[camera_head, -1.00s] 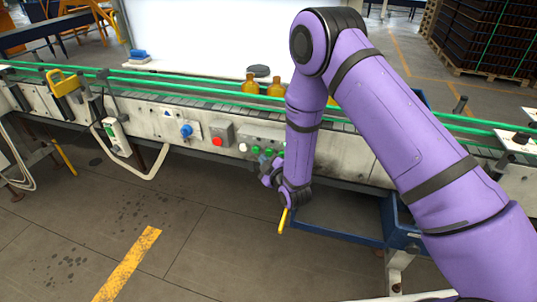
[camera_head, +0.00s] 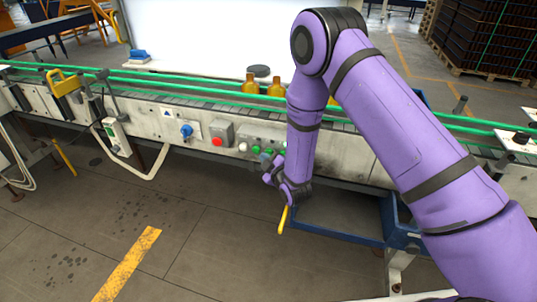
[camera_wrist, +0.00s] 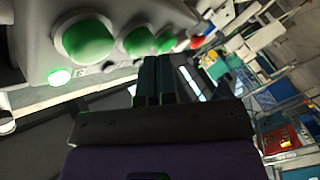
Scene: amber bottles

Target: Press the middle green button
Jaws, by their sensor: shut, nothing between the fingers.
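Green buttons sit in a row on the conveyor's grey control panel. In the head view the middle green button (camera_head: 268,152) is partly crowded by my gripper (camera_head: 268,170), which is just below and in front of it. In the wrist view the nearest green button (camera_wrist: 88,40) is large at left, the middle green button (camera_wrist: 138,42) is beside it, and another green one (camera_wrist: 165,42) is farther along. My gripper (camera_wrist: 154,62) is shut and empty, its tips just below the middle and far buttons. I cannot tell whether they touch.
Amber bottles (camera_head: 250,84) stand on the belt behind. A blue bin (camera_head: 335,232) is below right. Open floor lies at left.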

